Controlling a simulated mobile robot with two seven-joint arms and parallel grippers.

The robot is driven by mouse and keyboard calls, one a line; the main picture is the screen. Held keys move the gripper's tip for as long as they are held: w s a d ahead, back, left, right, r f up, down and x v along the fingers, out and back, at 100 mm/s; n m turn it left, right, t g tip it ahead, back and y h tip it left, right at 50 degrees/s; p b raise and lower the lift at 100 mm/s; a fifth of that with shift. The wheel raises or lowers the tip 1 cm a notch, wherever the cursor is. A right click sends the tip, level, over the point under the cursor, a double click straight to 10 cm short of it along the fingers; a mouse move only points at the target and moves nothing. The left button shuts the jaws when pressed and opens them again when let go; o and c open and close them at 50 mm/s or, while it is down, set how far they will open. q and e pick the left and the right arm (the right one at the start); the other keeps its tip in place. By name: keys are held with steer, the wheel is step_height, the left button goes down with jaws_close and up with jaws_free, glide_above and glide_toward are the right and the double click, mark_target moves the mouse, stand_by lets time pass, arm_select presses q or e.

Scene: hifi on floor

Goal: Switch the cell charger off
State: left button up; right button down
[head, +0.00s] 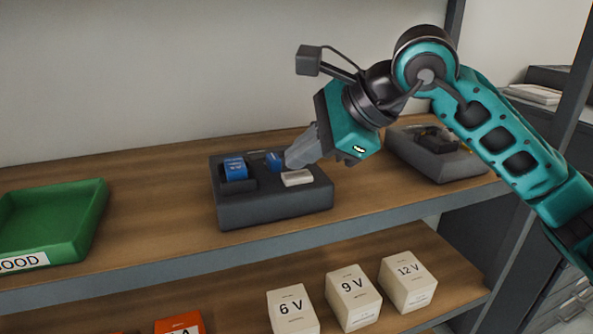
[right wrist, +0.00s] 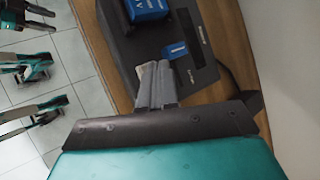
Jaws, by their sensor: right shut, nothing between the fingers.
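The cell charger is a dark grey box (head: 270,209) on the wooden shelf in the head view. A blue cell (head: 235,168) sits in its left bay. A smaller blue part (head: 273,160) and a pale plate (head: 297,178) are on its right side. My right gripper (head: 292,163) is shut and empty, with its fingertips at the charger's top beside the small blue part. In the right wrist view the shut fingers (right wrist: 155,72) reach over the charger (right wrist: 205,72); I cannot tell whether they touch it. My left gripper is not in view.
A green tray (head: 92,222) marked "GOOD" stands at the left. White boxes marked 6 V (head: 292,312), 9 V (head: 353,297) and 12 V (head: 408,283) stand on the lower shelf, with an orange box (head: 180,324).

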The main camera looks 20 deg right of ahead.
mark_target(303, 177)
steer(key=shift+r+p, duration=2.15)
steer(key=shift+r, duration=0.95)
steer(key=shift+f, duration=0.1)
